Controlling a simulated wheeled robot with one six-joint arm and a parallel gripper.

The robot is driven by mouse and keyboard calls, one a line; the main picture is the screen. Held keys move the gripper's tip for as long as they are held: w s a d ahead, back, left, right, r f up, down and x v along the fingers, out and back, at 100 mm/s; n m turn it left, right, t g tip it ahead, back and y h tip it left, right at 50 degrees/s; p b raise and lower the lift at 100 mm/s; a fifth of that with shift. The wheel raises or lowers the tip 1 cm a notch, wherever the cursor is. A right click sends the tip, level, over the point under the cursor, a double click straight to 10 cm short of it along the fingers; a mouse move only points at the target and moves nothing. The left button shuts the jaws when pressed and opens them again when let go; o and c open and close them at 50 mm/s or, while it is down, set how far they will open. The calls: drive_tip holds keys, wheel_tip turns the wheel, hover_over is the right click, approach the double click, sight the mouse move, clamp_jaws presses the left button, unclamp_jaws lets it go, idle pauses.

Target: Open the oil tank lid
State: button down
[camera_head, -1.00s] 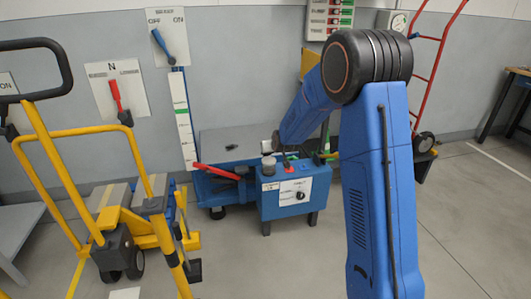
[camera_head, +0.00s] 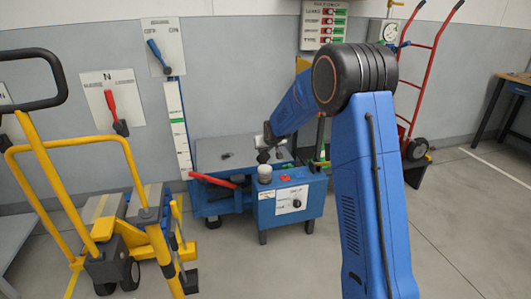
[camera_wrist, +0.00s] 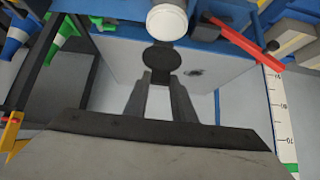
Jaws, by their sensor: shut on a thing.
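The oil tank's filler neck is a short white cylinder (camera_head: 265,174) on the left of the blue unit's top. In the wrist view its round white opening (camera_wrist: 167,20) is uncovered at the top. The dark round lid (camera_wrist: 162,57) is between my gripper's fingertips (camera_wrist: 160,78), and my gripper is shut on it. In the head view my gripper (camera_head: 268,141) hangs just above the neck, with the lid (camera_head: 263,157) below it, apart from the neck. My arm hides part of the area to the right.
The blue unit (camera_head: 292,205) carries a red button (camera_head: 285,178) and a black knob. A grey platform (camera_head: 235,150) lies behind, with a small dark item on it. A red lever (camera_head: 213,181) is left of the neck. A yellow trolley (camera_head: 120,230) stands at left.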

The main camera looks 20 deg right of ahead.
drive_tip(key=shift+w+a+r+g, duration=0.1)
drive_tip(key=shift+w+r+g, duration=0.2)
drive_tip(key=shift+w+g, duration=0.35)
drive_tip(key=shift+w+r, duration=0.15)
drive_tip(key=shift+w, duration=2.05)
drive_tip(key=c, duration=1.5)
unclamp_jaws()
drive_tip(key=shift+s, duration=0.1)
drive_tip(key=v, duration=1.7)
drive_tip(key=shift+r, duration=0.2)
